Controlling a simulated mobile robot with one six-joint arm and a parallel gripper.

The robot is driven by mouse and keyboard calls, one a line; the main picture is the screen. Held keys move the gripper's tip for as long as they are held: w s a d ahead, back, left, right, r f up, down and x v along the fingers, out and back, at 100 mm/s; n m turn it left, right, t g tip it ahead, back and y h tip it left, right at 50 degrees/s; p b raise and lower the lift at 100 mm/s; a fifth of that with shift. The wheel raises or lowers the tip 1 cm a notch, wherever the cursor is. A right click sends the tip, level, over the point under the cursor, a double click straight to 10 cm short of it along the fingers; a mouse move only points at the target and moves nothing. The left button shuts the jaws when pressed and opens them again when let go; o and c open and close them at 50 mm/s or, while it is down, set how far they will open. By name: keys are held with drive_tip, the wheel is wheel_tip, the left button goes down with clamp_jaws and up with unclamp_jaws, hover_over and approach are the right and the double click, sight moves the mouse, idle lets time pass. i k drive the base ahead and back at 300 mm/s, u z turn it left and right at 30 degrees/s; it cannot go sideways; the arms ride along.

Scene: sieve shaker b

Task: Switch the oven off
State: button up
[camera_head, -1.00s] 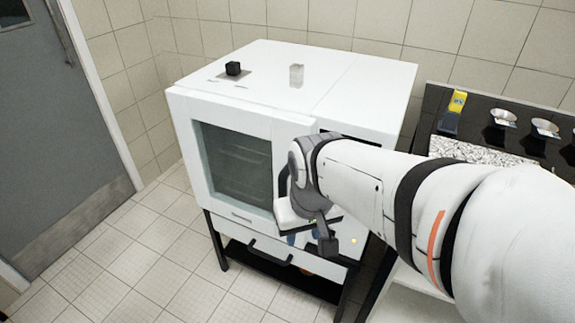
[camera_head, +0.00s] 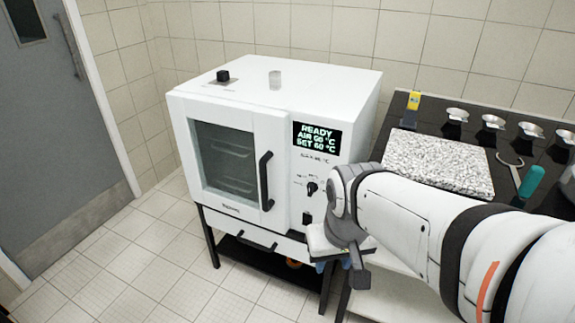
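The white oven (camera_head: 345,100) stands on a black frame, its glass door (camera_head: 225,160) shut. Its lit display (camera_head: 317,139) reads READY, AIR 60 °C, SET 60 °C. Below the display are a black dial (camera_head: 311,188) and a small dark switch (camera_head: 307,218); its position is too small to tell. My gripper (camera_head: 340,255) is low at the oven's right front, to the right of and below the switch. My wrist hides much of it, and the fingertips do not show clearly. I cannot tell whether it touches the oven.
A black handle (camera_head: 265,181) juts from the door. On the right, a dark bench holds a speckled slab (camera_head: 440,160), several metal pans and a teal-handled tool (camera_head: 531,181). Floor at left is clear.

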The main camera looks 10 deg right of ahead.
sight(307, 220)
drive_tip(key=z, duration=0.1)
drive_tip(key=i, duration=1)
drive_tip(key=u, duration=0.05)
drive_tip(key=k, duration=0.5)
drive_tip(key=z, duration=1.2)
drive_tip(key=k, duration=0.7)
drive_tip(key=u, duration=0.75)
drive_tip(key=i, duration=1)
drive_tip(key=u, duration=0.05)
